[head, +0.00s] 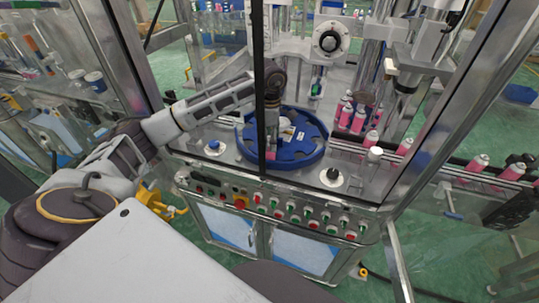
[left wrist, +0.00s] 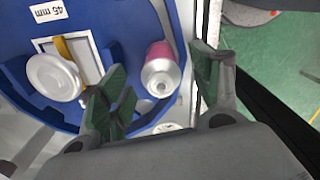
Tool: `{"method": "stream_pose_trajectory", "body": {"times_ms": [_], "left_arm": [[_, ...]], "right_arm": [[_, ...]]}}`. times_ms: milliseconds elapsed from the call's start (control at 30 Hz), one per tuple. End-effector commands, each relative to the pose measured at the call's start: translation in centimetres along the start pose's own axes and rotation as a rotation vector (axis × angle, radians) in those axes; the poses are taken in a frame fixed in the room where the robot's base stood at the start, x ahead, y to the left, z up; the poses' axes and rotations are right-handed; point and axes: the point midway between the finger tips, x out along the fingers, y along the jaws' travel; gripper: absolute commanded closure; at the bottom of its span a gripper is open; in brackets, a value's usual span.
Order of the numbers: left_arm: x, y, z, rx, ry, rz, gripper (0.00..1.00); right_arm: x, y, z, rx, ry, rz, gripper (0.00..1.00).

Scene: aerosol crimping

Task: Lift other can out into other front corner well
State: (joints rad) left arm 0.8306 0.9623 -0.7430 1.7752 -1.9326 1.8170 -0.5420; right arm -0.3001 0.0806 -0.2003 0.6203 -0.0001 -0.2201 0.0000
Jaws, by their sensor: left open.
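A blue round dial plate (head: 312,153) lies on the machine's deck; it also fills much of the left wrist view (left wrist: 110,12). A pink can with a silver shoulder (left wrist: 162,72) sits in an edge notch of the plate. My left gripper (left wrist: 158,90) is over it, with one green-padded finger on each side. The fingers are open, with a gap showing on the right. In the head view my left gripper (head: 271,128) reaches down onto the plate, partly behind a dark frame post.
Several pink cans (head: 358,118) stand behind the plate, and more sit along the conveyor (head: 478,163) at right. A button panel (head: 280,207) runs along the front. A white round part (left wrist: 54,77) and a "45 mm" label (left wrist: 49,10) are on the plate.

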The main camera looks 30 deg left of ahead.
Motion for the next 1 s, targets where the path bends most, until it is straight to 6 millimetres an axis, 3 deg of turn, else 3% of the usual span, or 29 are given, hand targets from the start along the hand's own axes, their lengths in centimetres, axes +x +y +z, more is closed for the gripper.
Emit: {"method": "stream_pose_trajectory", "body": {"times_ms": [633,1000], "left_arm": [[4.7,0.0,-0.3,0.000,0.001,-0.001,0.36],[5.1,0.0,-0.3,0.000,0.001,0.000,0.36]], "right_arm": [[-1.9,0.1,-0.2,0.000,0.000,0.001,0.36],[-1.8,0.1,-0.2,0.000,0.000,0.000,0.36]]}}
